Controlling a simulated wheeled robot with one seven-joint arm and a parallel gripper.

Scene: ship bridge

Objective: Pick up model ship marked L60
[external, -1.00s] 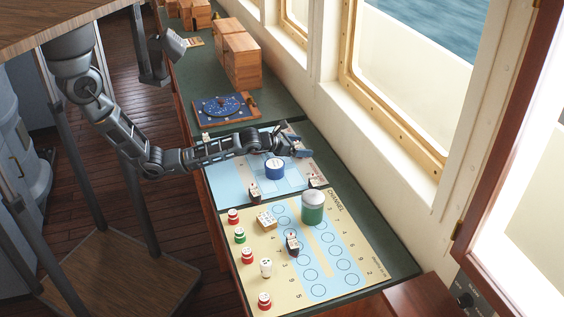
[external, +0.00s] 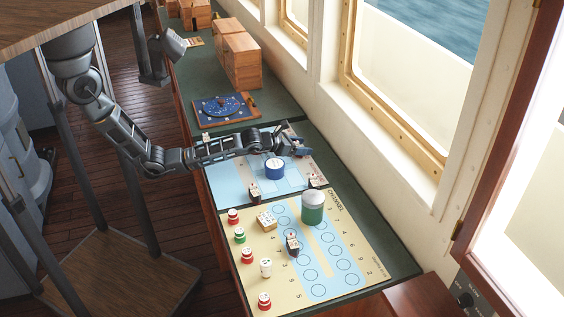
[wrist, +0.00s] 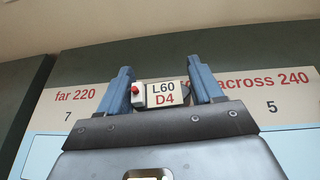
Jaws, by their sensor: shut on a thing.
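The model ship marked L60 (wrist: 164,88) shows in the wrist view as a small white block with a red knob and a label reading "L60 D4". It sits between the two blue fingers of my gripper (wrist: 160,92), which is shut on it. In the external view my gripper (external: 300,147) is over the far right part of the blue chart board (external: 221,181). The ship is mostly hidden by the gripper there, and I cannot tell whether it touches the board.
A blue round container (external: 275,170) stands on the blue board close to my arm. A green and white cylinder (external: 312,208) and several red and green buoys stand on the channel board (external: 330,285). Windows line the right side.

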